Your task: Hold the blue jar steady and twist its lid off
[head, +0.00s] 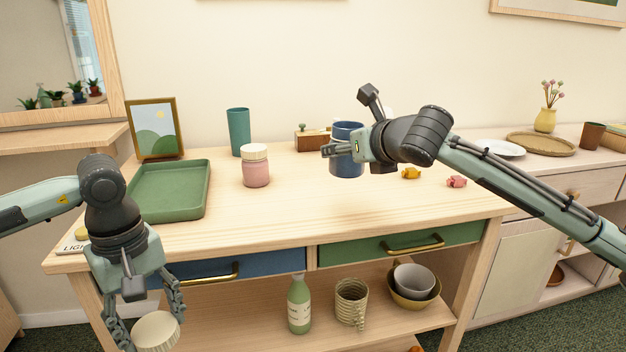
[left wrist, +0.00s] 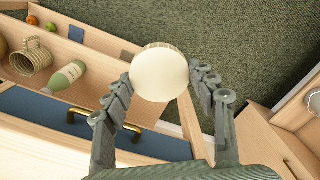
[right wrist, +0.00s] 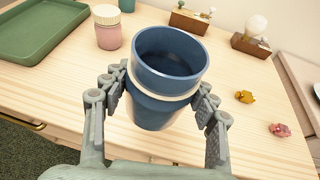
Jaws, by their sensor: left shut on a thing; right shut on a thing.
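The blue jar (head: 347,168) stands on the wooden table, right of centre. Its top is open, and the right wrist view shows into the empty-looking inside of the jar (right wrist: 168,55). My right gripper (head: 336,150) is shut around the jar below its rim, one finger on each side. The cream lid (head: 157,331) is off the jar. My left gripper (head: 146,316) is shut on the lid and holds it low, in front of the table's left part. The left wrist view shows the lid (left wrist: 159,72) between the fingertips, with carpet beyond.
A pink jar with a cream lid (head: 256,170), a green tray (head: 150,212), a teal cup (head: 238,132) and a picture frame (head: 155,128) stand on the left part. Small yellow (head: 411,173) and pink (head: 456,181) objects lie right of the jar. The front centre is clear.

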